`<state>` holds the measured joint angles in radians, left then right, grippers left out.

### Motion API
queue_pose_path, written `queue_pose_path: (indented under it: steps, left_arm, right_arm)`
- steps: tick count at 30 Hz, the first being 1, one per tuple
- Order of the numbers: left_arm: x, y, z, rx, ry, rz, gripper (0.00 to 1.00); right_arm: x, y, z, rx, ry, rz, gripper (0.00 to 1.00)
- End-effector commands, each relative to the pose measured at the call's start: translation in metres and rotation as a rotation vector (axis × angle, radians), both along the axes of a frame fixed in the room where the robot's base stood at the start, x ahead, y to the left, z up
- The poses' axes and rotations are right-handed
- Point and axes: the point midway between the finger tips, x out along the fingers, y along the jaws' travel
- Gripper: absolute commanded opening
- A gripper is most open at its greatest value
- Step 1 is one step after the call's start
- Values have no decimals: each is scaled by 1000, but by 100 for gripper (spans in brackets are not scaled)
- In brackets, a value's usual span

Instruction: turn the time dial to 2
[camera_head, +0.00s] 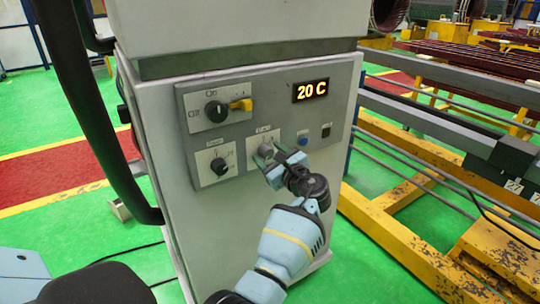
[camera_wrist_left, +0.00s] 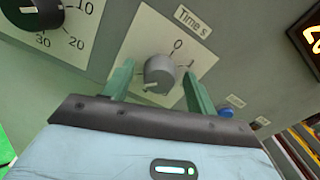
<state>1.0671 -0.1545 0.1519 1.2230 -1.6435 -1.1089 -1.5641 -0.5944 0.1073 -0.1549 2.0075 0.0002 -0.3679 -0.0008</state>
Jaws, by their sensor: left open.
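The time dial is a grey round knob (camera_wrist_left: 159,74) on a white plate labelled "Time s" in the left wrist view, with 0 above it and 1 to its upper right. A pale mark shows on its lower left edge; other numbers are hidden. In the head view the dial (camera_head: 266,149) is partly covered by my gripper. My left gripper (camera_head: 270,157) is open at the panel, one green finger on each side of the dial. In the left wrist view the fingers (camera_wrist_left: 157,70) show gaps beside the knob. My right gripper is not in view.
A black dial (camera_head: 219,166) sits left of the time dial, and a larger black switch (camera_head: 215,111) above it near a yellow key-like part (camera_head: 242,104). A display (camera_head: 311,91) reads 20 C. A blue button (camera_head: 303,137) is close to the right of the gripper.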

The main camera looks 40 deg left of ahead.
Motion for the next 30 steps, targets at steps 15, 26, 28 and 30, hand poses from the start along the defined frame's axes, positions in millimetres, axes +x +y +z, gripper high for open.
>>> queue_pose_path:
  steps: [15, 26, 28, 30]
  left_arm:
    - [0, 0, 0, 0, 0, 0, 14]
    - [0, -1, -1, -19, -49, -1, 13]
    - [0, -1, -1, -32, -81, -1, 13]
    - [0, 0, -2, -50, -121, 0, 13]
  right_arm:
    - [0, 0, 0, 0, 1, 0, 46]
    - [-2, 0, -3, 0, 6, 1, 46]
    - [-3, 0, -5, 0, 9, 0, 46]
    - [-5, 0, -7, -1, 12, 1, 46]
